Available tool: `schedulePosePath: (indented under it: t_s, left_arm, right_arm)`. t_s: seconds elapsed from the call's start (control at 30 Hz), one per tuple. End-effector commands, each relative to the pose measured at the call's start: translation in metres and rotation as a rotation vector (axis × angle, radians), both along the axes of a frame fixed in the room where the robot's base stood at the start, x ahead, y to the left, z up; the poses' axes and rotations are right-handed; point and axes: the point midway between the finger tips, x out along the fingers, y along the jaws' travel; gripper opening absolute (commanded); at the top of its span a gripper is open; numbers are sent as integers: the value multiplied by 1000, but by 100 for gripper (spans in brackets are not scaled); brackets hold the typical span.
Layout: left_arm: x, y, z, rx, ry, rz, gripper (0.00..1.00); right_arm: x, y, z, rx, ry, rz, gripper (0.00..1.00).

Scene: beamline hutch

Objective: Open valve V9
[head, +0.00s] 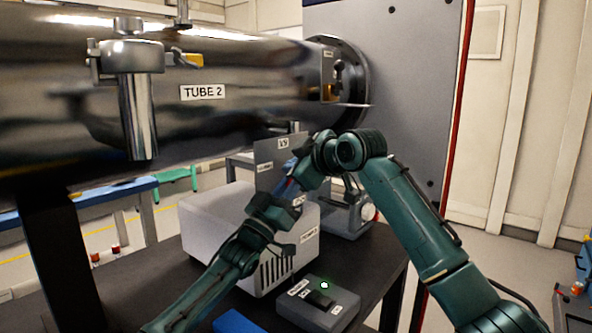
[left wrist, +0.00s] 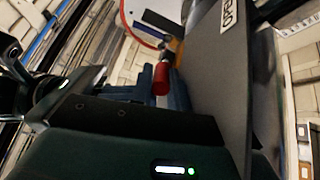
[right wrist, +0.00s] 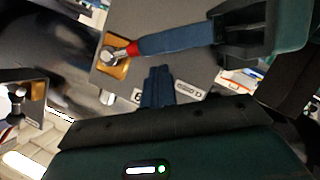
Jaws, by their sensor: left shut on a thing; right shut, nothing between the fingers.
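The valve is on an upright grey plate (head: 266,160) beside the tube; its label is too small to read surely in the head view. In the right wrist view it has a metal stem (right wrist: 113,52) on a brass-coloured base (right wrist: 112,69) and a red handle (right wrist: 132,49). My left gripper (left wrist: 160,72) is shut on the red handle, which shows between its blue fingers. My right gripper (right wrist: 157,72) is shut and empty, close to the plate and beside my left fingers. In the head view my right gripper (head: 289,168) partly hides the valve.
The large steel tube marked TUBE 2 (head: 190,115) runs above. A light grey box (head: 225,235) and a small grey control box (head: 318,303) stand on the dark table (head: 375,262) below. A tall grey cabinet wall (head: 420,110) stands behind.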

Motion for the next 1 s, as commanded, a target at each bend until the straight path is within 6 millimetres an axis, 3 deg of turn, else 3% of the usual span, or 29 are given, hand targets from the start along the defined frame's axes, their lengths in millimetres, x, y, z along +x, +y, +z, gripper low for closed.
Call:
schedulePosePath:
  t_s: [0.87, 0.9, 1.0]
  left_arm:
    - [0, -1, 0, 1, -1, 0, 0]
    - [0, 0, 0, 1, -1, 0, 20]
    - [-1, 0, 1, -1, -3, -1, 28]
  right_arm:
    - [8, -12, -23, -41, -43, -4, 0]
    - [8, -12, -23, -41, -41, -4, 0]
    - [9, -13, -24, -42, -41, -5, 0]
